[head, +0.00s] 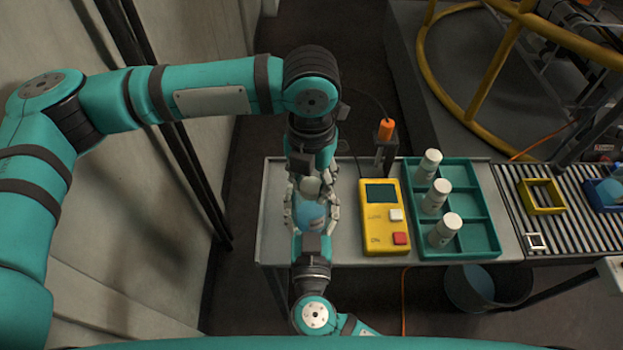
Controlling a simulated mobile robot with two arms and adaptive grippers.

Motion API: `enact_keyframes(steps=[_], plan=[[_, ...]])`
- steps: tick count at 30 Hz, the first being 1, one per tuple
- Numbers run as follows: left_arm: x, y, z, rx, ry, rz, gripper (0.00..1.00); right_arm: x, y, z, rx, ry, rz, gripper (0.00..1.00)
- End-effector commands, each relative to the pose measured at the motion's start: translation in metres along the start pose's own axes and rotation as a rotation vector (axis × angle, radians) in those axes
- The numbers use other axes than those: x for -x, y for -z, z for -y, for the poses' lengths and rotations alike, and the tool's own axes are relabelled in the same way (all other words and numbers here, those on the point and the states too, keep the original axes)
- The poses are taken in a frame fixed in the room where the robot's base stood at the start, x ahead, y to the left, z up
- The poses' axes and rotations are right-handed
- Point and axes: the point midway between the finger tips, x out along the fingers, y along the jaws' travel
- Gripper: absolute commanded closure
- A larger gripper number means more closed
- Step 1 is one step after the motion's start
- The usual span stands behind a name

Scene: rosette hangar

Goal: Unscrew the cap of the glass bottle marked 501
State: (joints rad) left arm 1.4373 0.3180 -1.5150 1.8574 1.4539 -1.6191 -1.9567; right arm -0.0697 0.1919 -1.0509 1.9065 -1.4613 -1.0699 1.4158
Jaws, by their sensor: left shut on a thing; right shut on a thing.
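A glass bottle (312,214) with a pale blue body stands near the left end of the table, between my two grippers. Its marking is too small to read. My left gripper (311,186) reaches in from the far side and is shut at the bottle's top, where the cap is; its fingers largely hide the cap. My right gripper (312,222) reaches in from the near side and is shut around the bottle's body. I cannot tell whether the cap has turned or sits apart from the neck.
A yellow device (384,222) with a dark screen and two buttons stands right of the bottle. Beyond it, a teal divided tray (478,241) holds three white bottles. An orange-topped tool (386,130) stands behind. A roller conveyor (570,232) adjoins the table at right.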

Motion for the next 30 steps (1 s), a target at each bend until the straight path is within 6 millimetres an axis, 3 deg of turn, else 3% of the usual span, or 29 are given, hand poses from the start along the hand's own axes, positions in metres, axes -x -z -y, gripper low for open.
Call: enact_keyframes(steps=[30], plan=[[0.0014, 0.0031, 0.0014, 2.517, 0.003, -0.004, 1.00, 0.0002, -0.0007, -0.0007, 0.001, -0.002, 0.001, 1.00]])
